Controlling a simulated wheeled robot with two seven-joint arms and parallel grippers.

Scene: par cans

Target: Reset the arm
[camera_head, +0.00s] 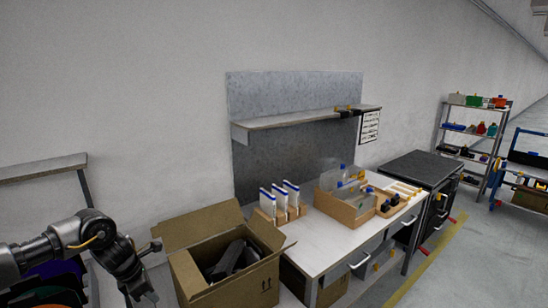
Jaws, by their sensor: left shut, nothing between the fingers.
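My left arm comes in from the left edge at the lower left. My left gripper (144,291) points down and to the right, just left of the open cardboard box (222,285). It is shut and holds nothing. Its tips are close to the bottom edge of the picture. My right gripper is not in view.
The box has raised flaps and a dark object (228,262) inside. Right of it, a white workbench (318,247) bears white-and-blue packs (280,199) and a wooden bin (340,207). A dark cabinet (422,168) and shelving (470,135) stand farther right.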

